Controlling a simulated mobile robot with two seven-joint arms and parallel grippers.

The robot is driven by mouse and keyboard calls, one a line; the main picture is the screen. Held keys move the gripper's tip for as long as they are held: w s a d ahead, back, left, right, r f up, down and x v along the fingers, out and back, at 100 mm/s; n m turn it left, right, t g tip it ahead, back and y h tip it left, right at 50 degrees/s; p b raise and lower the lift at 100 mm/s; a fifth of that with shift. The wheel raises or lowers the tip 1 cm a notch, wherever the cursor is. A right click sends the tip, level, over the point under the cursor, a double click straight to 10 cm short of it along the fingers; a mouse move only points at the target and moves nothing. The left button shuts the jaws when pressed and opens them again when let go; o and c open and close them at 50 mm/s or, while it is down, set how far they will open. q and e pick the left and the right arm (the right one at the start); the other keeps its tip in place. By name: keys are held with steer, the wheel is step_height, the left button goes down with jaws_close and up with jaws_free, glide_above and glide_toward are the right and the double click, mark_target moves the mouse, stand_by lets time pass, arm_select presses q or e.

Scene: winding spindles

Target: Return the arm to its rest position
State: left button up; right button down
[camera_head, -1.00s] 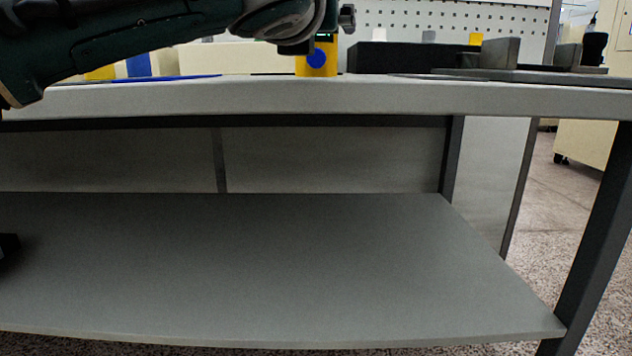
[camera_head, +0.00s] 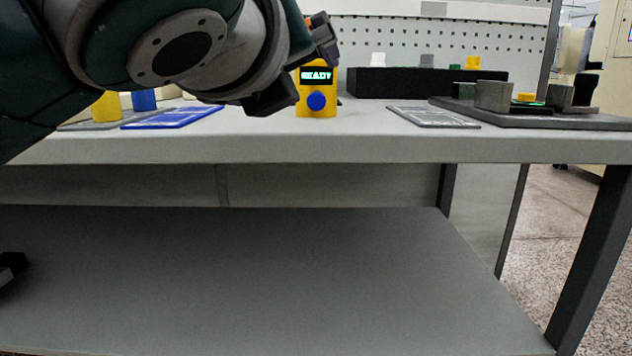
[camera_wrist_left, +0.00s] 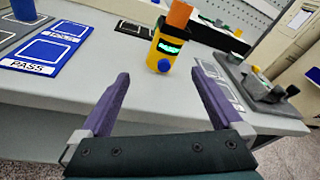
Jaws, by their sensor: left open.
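My left arm (camera_head: 90,70) comes in from the left in the head view, above the front of the bench. Its large wrist (camera_head: 180,50) covers part of the tabletop. In the left wrist view my left gripper (camera_wrist_left: 161,69) has its two purple fingers spread wide, with nothing between them. A yellow device (camera_head: 317,91) stands upright on the bench beyond the fingers. It has a blue button and a lit screen reading READY, and it also shows in the left wrist view (camera_wrist_left: 160,58), with an orange part at its top. My right gripper is not in view.
A blue mat (camera_head: 172,117) marked PASS in the wrist view lies left of the device. A black block (camera_head: 425,84) with small parts, a grey framed mat (camera_head: 433,117) and a dark fixture (camera_head: 560,118) are right.

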arm_select(q)
steer(key=s+a+r+n+g+y+p, duration=0.1)
steer(key=s+a+r+n+g+p, duration=0.35)
steer(key=s+n+p, duration=0.65)
steer(key=s+a+r+n+g+p, duration=0.35)
steer(key=s+a+n+p, duration=0.25)
steer(key=s+n+p, duration=0.45)
steer(key=s+a+r+n+g+y+p, duration=0.1)
steer(key=s+a+r+n+g+p, duration=0.3)
steer(key=s+n+p, duration=0.7)
step_height(320, 180, up, 36)
steer(key=w+m+p, duration=0.1)
steer(key=m+p, duration=0.1)
steer(key=p, duration=3.7)
steer(key=shift+w+a+r+p, duration=0.2)
steer(key=shift+a+p, duration=0.1)
steer(key=shift+a, duration=0.15)
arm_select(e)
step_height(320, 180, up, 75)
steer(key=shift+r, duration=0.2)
arm_select(q)
steer(key=shift+f, duration=0.15)
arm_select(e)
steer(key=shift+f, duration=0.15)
